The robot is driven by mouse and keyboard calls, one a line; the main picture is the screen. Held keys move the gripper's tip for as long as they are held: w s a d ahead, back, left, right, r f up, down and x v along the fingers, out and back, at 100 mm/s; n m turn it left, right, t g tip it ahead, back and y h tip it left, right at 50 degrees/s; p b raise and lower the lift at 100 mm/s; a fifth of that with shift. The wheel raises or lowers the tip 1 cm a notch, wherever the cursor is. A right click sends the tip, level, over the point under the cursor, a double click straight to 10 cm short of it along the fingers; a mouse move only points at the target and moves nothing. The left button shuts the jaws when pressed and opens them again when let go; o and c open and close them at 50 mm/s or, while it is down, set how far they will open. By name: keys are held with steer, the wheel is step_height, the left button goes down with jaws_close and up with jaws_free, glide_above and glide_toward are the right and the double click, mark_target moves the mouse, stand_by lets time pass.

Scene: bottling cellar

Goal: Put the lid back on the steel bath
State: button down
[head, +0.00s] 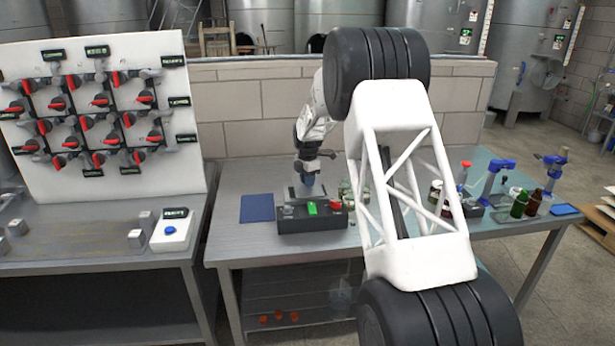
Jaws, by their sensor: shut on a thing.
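The bath unit (290,225) is a dark box on the middle table, with a green display and a red part on its front and top. My gripper (308,172) is directly above its left half, pointing down and shut. The bath's opening is hidden.
A blue mat (257,208) lies left of the bath. Glassware (349,190) stands to its right, partly behind my arm. Bottles (519,204) and blue-headed stands (497,170) are on the table's right. A valve board (100,110) stands at left. A brick wall (235,105) closes the back.

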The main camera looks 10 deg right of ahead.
steer(key=shift+f, duration=0.65)
steer(key=shift+f, duration=0.2)
stand_by(2.3)
steer(key=shift+c, duration=2.2)
jaws_free()
steer(key=shift+r, duration=0.1)
steer(key=shift+r, duration=3.4)
jaws_close()
